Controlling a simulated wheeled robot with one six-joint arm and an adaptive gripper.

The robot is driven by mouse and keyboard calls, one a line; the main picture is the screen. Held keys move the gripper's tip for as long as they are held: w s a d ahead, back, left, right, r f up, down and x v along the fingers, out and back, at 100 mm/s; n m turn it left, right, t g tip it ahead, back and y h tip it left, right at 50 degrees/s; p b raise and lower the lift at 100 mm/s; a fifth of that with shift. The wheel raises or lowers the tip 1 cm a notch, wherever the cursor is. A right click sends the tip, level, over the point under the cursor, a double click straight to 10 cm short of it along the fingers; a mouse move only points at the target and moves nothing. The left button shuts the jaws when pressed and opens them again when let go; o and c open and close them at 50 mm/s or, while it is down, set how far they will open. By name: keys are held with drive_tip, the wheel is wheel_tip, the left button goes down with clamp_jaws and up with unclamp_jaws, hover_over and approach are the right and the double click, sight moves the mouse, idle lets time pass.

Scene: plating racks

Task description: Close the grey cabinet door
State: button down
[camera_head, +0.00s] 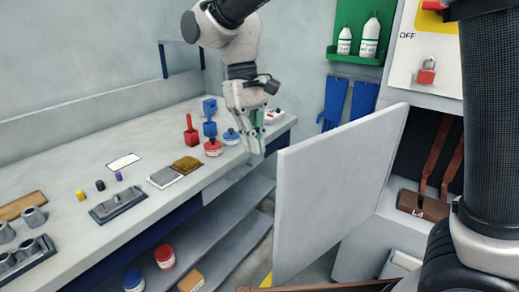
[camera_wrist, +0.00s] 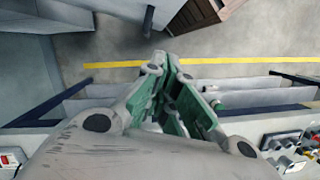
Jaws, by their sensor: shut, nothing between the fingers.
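The grey cabinet door (camera_head: 340,190) stands wide open in the head view, its broad flat face toward me. Its hinge side is at the right, by the grey cabinet (camera_head: 425,112), whose dark inside shows. My gripper (camera_head: 256,148) is up and left of the door's free edge, over the front edge of the workbench, pointing down. It looks apart from the door. In the wrist view its green-padded fingers (camera_wrist: 161,58) come together at the tips with nothing between them. I cannot clearly make out the door in the wrist view.
A red padlock (camera_head: 426,72) hangs on the panel above the cabinet opening. Blue gloves (camera_head: 335,103) hang on the wall. A yellow line (camera_wrist: 110,65) crosses the floor.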

drive_tip(key=s+d+f, duration=0.3)
drive_tip(key=s+f, duration=0.2)
drive_tip(key=f, duration=0.2)
drive_tip(key=shift+d+f, duration=0.2)
drive_tip(key=shift+f, duration=0.05)
